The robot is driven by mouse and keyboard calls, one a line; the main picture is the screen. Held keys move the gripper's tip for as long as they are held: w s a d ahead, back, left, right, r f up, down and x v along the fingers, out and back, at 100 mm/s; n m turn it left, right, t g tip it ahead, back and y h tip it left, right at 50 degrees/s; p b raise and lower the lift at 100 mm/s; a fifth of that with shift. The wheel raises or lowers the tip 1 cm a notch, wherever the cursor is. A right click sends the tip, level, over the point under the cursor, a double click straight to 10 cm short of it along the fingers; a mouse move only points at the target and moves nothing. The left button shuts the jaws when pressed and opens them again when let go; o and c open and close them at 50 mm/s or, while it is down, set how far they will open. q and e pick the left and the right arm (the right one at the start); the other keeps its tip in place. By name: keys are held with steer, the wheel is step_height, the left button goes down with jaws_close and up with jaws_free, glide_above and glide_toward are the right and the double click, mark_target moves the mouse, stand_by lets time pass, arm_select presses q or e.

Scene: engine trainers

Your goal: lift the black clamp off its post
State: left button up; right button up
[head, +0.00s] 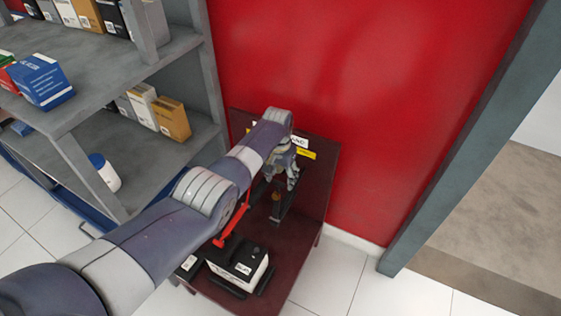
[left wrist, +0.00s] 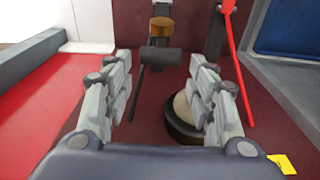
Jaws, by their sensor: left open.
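My left gripper (head: 282,178) reaches over a dark red stand (head: 325,180) against the red wall, its fingers pointing down. In the left wrist view the left gripper (left wrist: 168,100) is open, with its two grey fingers apart and nothing held between them. Ahead of the fingertips is a dark crosswise piece, which looks like the black clamp (left wrist: 162,61), below a brown-orange cylinder (left wrist: 161,27). A thin dark rod slants down from its left end. The post cannot be made out clearly. My right gripper is not in view.
A red lever (left wrist: 236,80) stands right of the clamp; it also shows in the head view (head: 231,226). A round beige piece with a black ring (left wrist: 184,118) lies by the right finger. A white-and-black box (head: 240,267) sits at the front. Grey shelves (head: 130,150) stand left.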

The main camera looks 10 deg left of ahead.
arm_select(q)
step_height(320, 180, up, 12)
steer(key=shift+s+a+f, duration=0.2)
steer(key=shift+s+f, duration=0.05)
steer(key=shift+s, duration=0.2)
stand_by(0.4)
